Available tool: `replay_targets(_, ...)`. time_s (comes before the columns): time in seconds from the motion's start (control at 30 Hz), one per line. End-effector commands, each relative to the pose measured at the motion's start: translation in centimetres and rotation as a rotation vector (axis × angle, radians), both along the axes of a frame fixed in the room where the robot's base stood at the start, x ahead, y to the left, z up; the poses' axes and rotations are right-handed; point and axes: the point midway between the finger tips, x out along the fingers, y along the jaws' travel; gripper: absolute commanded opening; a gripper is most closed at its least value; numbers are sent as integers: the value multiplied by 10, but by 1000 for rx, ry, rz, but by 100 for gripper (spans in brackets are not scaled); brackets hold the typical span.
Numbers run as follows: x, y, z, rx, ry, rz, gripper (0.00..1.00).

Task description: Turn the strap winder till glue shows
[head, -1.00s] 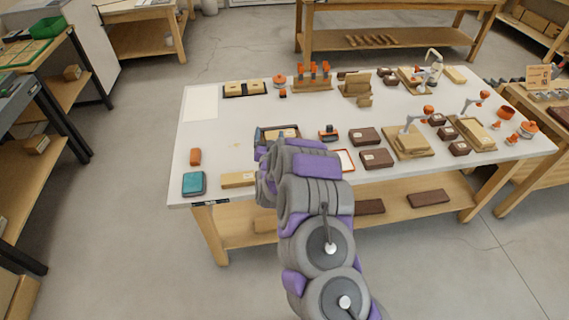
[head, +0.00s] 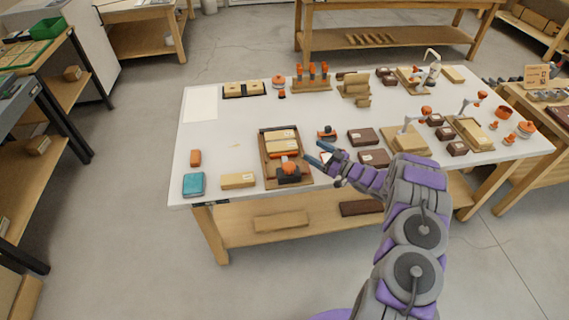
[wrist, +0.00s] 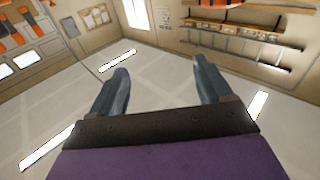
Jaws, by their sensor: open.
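A wooden tray (head: 266,167) at the front of the white table holds light blocks (head: 283,146). At its near end sits a dark device with an orange top (head: 289,170); it may be the strap winder, but I cannot be sure. No glue can be made out at this size. My gripper (head: 318,156) is open and empty, just right of the tray and apart from the device. Its two blue-grey fingers also show spread in the wrist view (wrist: 160,72), with nothing between them.
A small orange-and-black tool (head: 326,133) stands behind my gripper. Brown boxes (head: 363,137) lie to the right. The table's left middle is mostly clear.

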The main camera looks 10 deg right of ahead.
Motion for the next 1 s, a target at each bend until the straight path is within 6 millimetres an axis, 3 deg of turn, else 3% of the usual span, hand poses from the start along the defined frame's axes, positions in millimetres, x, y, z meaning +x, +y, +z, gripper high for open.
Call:
replay_targets(0.03,-16,-11,-11,-8,12,35,79)
replay_targets(0.2,-62,-23,-36,-25,48,158,79)
replay_targets(0.4,-86,-26,-49,-33,68,222,79)
replay_targets(0.57,-81,-15,-50,-34,70,229,79)
replay_targets(1.0,-36,55,-50,-34,67,229,79)
